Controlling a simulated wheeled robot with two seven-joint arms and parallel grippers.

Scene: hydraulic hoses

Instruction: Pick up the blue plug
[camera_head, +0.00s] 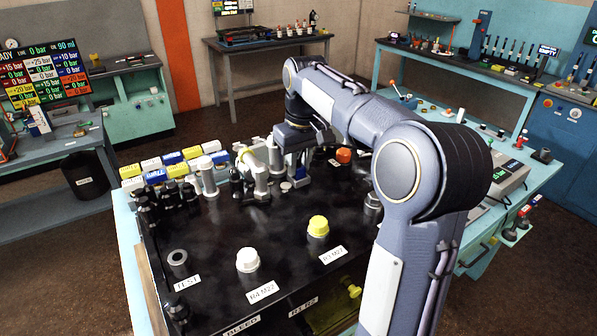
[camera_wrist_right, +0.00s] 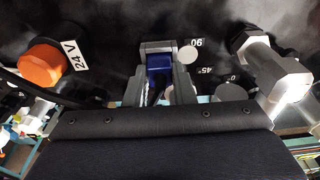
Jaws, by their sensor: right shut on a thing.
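My right gripper (camera_head: 296,172) reaches down over the back part of the black panel. In the right wrist view its two grey fingers (camera_wrist_right: 160,75) are shut on the blue plug (camera_wrist_right: 158,62). The blue plug shows as a small blue patch (camera_head: 301,178) beside the fingers in the head view. It lies close to the panel surface; I cannot tell whether it touches it. A dark part, perhaps a cable, shows below the plug between the fingers. My left gripper is not in view.
An orange cap (camera_wrist_right: 42,65) marked 24 V and a metal fitting (camera_wrist_right: 272,70) flank the gripper. A white cap (camera_head: 248,260) and a yellow cap (camera_head: 318,226) stand at the panel's front. Several coloured blocks (camera_head: 155,177) line the back left.

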